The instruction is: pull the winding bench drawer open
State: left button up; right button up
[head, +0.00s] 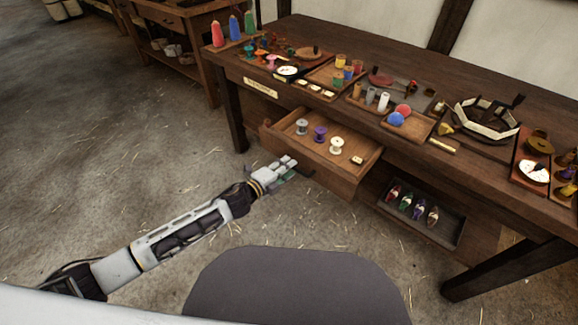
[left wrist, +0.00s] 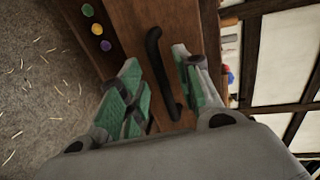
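The winding bench (head: 395,121) is a long dark wooden table. Its drawer (head: 345,179) stands pulled out from under the top, with spools and a small block inside. My left gripper (head: 287,169) is at the drawer's front face. In the left wrist view the dark bar handle (left wrist: 158,62) on the drawer front (left wrist: 130,25) lies between the spread green-padded fingers of my left gripper (left wrist: 163,88). The fingers are open, with gaps between them and the bar. The handle is mostly hidden by the gripper in the head view. My right gripper is not in view.
A dark open tray (head: 450,228) with several coloured items sits below the bench, right of the drawer. The bench top carries spools, cones, trays and a dial. Another wooden table (head: 172,15) stands behind left. The floor left of the drawer is clear, with straw scraps.

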pick_arm(q)
jog(key=v, duration=0.9)
jog(key=shift+s+a, duration=0.2)
jog(key=shift+s, duration=0.05)
dwell(0.3)
dwell(0.5)
